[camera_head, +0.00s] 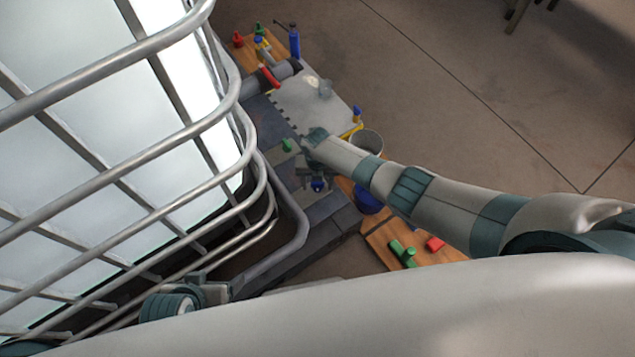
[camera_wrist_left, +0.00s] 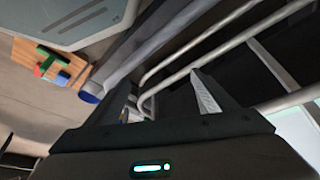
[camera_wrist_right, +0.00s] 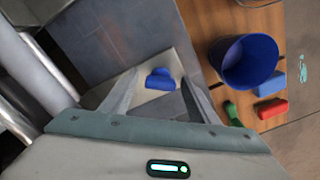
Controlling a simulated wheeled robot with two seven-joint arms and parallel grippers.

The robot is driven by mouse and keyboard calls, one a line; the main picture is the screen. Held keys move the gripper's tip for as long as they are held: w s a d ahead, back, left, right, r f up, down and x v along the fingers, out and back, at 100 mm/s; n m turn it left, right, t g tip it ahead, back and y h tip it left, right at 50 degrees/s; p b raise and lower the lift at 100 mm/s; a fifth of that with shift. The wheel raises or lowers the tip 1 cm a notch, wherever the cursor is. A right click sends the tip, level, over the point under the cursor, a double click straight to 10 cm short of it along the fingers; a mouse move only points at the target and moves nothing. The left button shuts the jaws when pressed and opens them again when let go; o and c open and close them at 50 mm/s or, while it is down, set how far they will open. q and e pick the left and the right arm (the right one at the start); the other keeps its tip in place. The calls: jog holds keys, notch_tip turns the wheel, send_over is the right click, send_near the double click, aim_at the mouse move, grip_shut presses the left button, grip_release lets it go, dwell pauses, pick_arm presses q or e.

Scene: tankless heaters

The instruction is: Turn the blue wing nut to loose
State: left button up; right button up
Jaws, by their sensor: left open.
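The blue wing nut (camera_head: 318,184) is on a light panel near the workbench's lower end in the head view. In the right wrist view the blue wing nut (camera_wrist_right: 160,79) shows between the fingertips, with space on both sides. My right gripper (camera_wrist_right: 159,76) is open and empty, reaching toward it; in the head view the right gripper (camera_head: 311,174) is beside the nut, and the depth gap is unclear. My left gripper (camera_head: 218,292) is low by the metal cage. In the left wrist view the left gripper (camera_wrist_left: 160,79) is open and empty.
A tank in a metal tube cage (camera_head: 196,128) fills the left. A green wing nut (camera_head: 287,145) sits farther up the bench. A blue bucket (camera_wrist_right: 228,70) stands on a wooden board, beside red (camera_wrist_right: 270,108) and other coloured pieces. A grey bucket (camera_head: 367,141) is near my right forearm.

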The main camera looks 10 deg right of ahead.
aim_at(317, 184)
pick_arm(q)
jog(key=shift+w, duration=0.15)
pick_arm(e)
jog(key=shift+d+r+p, duration=0.1)
jog(key=shift+r+p, duration=0.3)
jog(key=shift+r, duration=0.35)
notch_tip(317, 184, up, 5)
jog(key=shift+w+r+p, duration=0.1)
jog(key=shift+r+p, duration=0.05)
jog(key=shift+p, duration=0.8)
pick_arm(q)
notch_tip(317, 184, down, 8)
jog(key=s+a+g+y+p, duration=0.1)
jog(key=a+p, duration=0.1)
jog(key=shift+a+r+g, duration=0.25)
jog(key=shift+a+g, duration=0.05)
jog(key=shift+g, duration=0.1)
pick_arm(e)
notch_tip(317, 184, up, 11)
jog(key=shift+f, duration=0.2)
pick_arm(q)
jog(key=shift+s, duration=0.1)
